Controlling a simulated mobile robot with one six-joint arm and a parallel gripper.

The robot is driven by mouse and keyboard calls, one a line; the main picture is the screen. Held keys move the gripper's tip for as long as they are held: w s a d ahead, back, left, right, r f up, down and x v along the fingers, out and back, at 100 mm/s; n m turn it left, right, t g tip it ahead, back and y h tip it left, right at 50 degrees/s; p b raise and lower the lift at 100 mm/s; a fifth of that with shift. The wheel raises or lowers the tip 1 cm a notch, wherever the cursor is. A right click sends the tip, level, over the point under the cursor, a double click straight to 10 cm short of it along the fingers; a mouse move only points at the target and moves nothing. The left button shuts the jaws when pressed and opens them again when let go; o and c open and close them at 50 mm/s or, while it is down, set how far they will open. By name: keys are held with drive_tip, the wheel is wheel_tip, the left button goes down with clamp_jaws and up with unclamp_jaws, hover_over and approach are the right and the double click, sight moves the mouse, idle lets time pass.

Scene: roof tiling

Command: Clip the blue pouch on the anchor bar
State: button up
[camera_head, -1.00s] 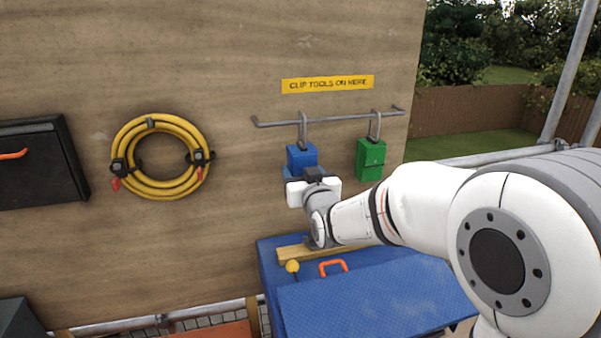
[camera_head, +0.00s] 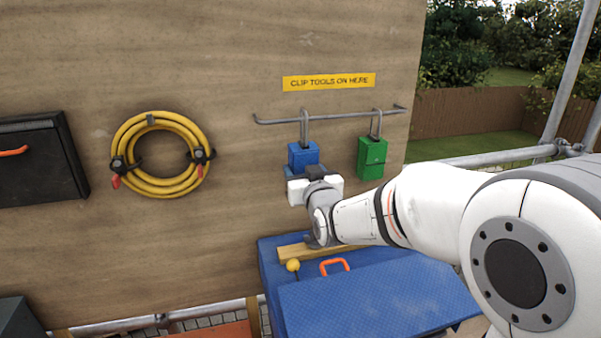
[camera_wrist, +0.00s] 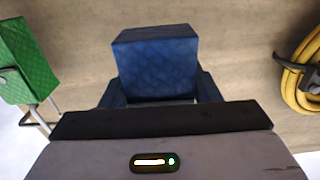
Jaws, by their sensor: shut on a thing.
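The blue pouch (camera_head: 302,155) is at the anchor bar (camera_head: 345,117) under the yellow sign, with its grey hook reaching up to the bar. Whether the hook bears on the bar or only overlaps it cannot be told. My gripper (camera_head: 308,176) is shut on the blue pouch from below and in front. In the wrist view the blue pouch (camera_wrist: 157,65) fills the middle, between dark blue pieces at both sides. The hook is hidden there. The fingertips are largely hidden in the head view.
A green pouch (camera_head: 371,158) hangs on the bar to the right. A coiled yellow hose (camera_head: 155,192) and a black box (camera_head: 38,160) are on the wall at left. A blue chest (camera_head: 375,300) with an orange handle stands below my arm.

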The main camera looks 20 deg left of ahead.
drive_tip(key=shift+w, duration=0.1)
drive_tip(key=shift+w+a+b, duration=0.4)
drive_tip(key=shift+w, duration=0.15)
drive_tip(key=shift+w+a, duration=0.1)
drive_tip(key=shift+w, duration=0.05)
idle(0.4)
drive_tip(key=shift+w+a+r+b, duration=0.1)
drive_tip(key=shift+w+a+b, duration=0.25)
drive_tip(key=shift+w, duration=0.25)
drive_tip(key=shift+b+x, duration=0.3)
drive_tip(key=shift+x, duration=0.45)
drive_tip(key=shift+b, duration=0.5)
drive_tip(key=shift+b, duration=0.5)
idle(0.4)
drive_tip(key=shift+f+b, duration=1.05)
drive_tip(key=shift+b, duration=0.65)
